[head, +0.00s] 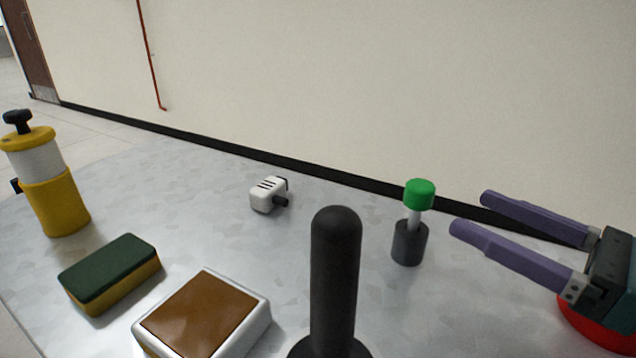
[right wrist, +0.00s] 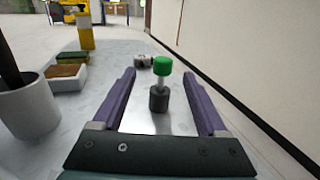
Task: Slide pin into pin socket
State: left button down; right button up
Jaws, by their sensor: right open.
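The pin has a green cap (head: 419,194) and a pale metal shaft. It stands upright in a dark grey cylindrical socket (head: 409,243) on the table, with part of the shaft showing between cap and socket. In the right wrist view the green cap (right wrist: 163,65) and the socket (right wrist: 159,99) appear between the fingers' lines. My right gripper (head: 470,212) is open and empty. Its two purple fingers reach in from the right, and their tips point toward the pin but stay apart from it. My left gripper is not in view.
A black rod (head: 335,270) stands close in front, in a grey cup (right wrist: 32,112). A white box (head: 268,195), a sponge (head: 110,272), a brown-topped white block (head: 200,312) and a yellow canister (head: 57,200) lie leftward. A wall rises behind the table.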

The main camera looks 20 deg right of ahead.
aim_at(434, 190)
jog(key=x, duration=0.2)
jog(key=b+x, duration=0.1)
jog(key=x, duration=0.4)
jog(key=shift+w+d, duration=0.15)
jog(key=shift+d, duration=0.1)
jog(key=shift+c, duration=0.3)
jog(key=shift+r, duration=0.1)
grip_shut()
